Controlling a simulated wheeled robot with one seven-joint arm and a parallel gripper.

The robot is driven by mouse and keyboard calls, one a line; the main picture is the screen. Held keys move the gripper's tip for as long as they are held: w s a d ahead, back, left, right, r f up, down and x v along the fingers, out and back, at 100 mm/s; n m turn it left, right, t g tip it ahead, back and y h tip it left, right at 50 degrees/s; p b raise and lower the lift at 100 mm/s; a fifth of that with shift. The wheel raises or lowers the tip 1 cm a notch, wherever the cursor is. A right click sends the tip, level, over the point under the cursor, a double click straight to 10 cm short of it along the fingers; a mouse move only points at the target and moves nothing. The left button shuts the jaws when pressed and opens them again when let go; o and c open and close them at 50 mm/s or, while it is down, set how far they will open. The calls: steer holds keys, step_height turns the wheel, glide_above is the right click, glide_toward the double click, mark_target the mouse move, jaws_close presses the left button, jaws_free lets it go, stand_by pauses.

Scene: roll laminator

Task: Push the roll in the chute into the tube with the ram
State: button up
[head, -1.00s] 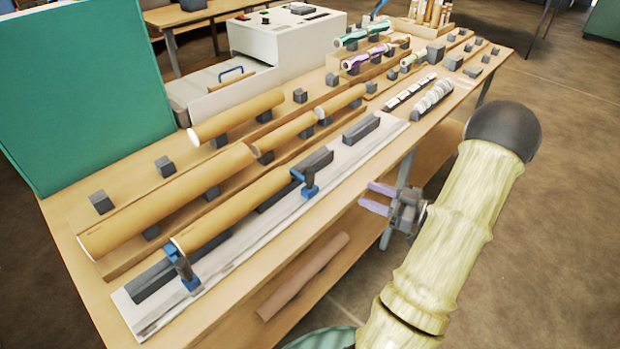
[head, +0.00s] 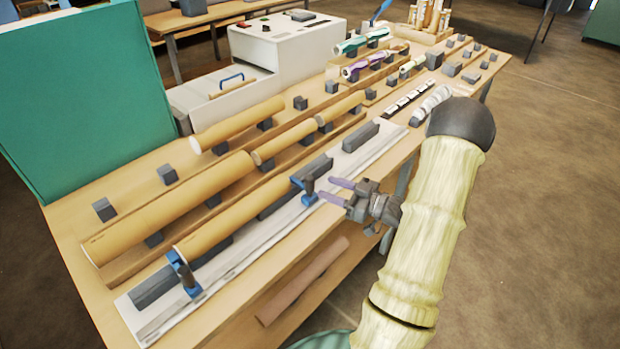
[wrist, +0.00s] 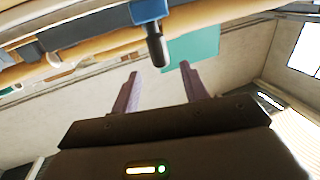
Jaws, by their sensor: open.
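A long tan tube (head: 235,215) lies along the pale rail (head: 262,240) at the table's front. A blue fitting with a dark upright handle (head: 309,186) stands at its right end, and a similar blue fitting (head: 183,272) stands at its left end. I cannot tell which part is the ram, and a roll inside a chute cannot be made out. My gripper (head: 333,191) is open and empty, its lilac fingers pointing at the right handle, just short of it. In the wrist view the blue fitting's dark handle (wrist: 155,48) hangs ahead, between and beyond the fingertips (wrist: 158,72).
Dark grey blocks (head: 360,136) sit along the rail. More tan tubes (head: 170,208) rest in rows behind. A white laminator (head: 275,45) and a green panel (head: 85,95) stand at the back. A brown roll (head: 302,282) lies on the lower shelf. Floor at the right is open.

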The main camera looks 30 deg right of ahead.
mark_target(310, 180)
steer(key=p+x, duration=0.1)
steer(key=x, duration=0.6)
steer(key=shift+f, duration=0.1)
jaws_close()
